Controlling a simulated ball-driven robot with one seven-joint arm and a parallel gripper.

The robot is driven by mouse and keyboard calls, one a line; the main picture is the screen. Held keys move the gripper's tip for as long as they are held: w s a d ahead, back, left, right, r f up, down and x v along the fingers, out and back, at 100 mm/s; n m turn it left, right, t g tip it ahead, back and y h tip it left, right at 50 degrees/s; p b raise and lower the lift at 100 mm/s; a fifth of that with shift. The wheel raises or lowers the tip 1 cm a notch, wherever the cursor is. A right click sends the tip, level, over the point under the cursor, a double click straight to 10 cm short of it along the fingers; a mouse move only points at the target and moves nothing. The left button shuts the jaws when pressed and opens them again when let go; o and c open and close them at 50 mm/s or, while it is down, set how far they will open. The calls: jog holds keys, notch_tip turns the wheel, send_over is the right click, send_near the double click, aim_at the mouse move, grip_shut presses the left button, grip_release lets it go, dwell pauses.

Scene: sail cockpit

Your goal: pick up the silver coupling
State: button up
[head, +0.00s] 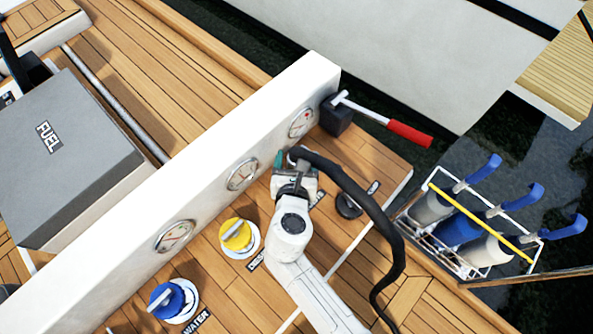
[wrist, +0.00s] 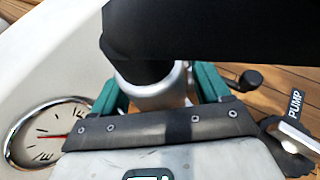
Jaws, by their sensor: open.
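The silver coupling (wrist: 155,92) is a shiny metal cylinder on the end of a thick black hose (head: 385,215). In the wrist view it stands between the two green fingers of my gripper (wrist: 160,84). The hose (wrist: 220,30) covers its upper part, and my gripper's body hides its lower part. The fingers are apart, one on either side; I cannot tell whether either touches it. In the head view my gripper (head: 297,170) is at the hose end beside the white wall, and the coupling is mostly hidden there.
Round gauges (head: 243,174) line the white wall (head: 190,190) close to my gripper. A red-handled hammer (head: 385,122) lies on a black block. Yellow (head: 237,235) and blue (head: 168,300) deck caps sit left of my arm. A rack (head: 470,235) with winch handles stands at right.

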jog(key=shift+c, duration=0.2)
grip_shut()
dwell(0.5)
